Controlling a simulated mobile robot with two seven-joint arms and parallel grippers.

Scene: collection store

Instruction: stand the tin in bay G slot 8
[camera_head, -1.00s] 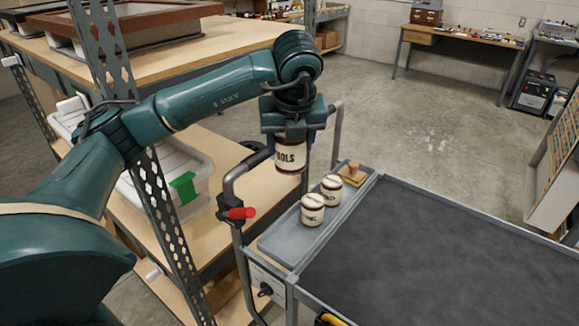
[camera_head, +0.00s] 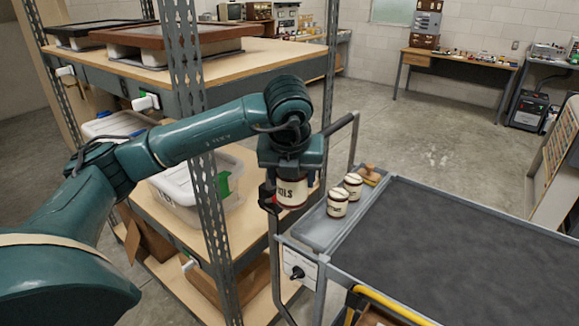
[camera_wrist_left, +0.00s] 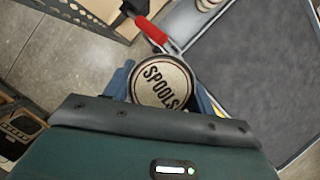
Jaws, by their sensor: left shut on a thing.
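My left gripper (camera_head: 291,172) is shut on a cream tin with dark red bands (camera_head: 291,192). In the head view the tin hangs upright below the gripper, above the near left corner of the cart, with part of its label showing. In the left wrist view the tin's round lid (camera_wrist_left: 161,84) reads "SPOOLS" and sits between the fingers. Two similar tins stand on the cart's side tray, one nearer (camera_head: 337,203) and one farther (camera_head: 353,184). No bay or slot letters are readable. My right gripper is not in view.
A shelving rack (camera_head: 205,180) with perforated posts stands left, with a lidded plastic box (camera_head: 180,190) on its middle shelf and framed items on top. The cart (camera_head: 440,240) has a bare dark top and an upright handle (camera_head: 354,140). A yellow rail (camera_head: 385,303) shows at the bottom.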

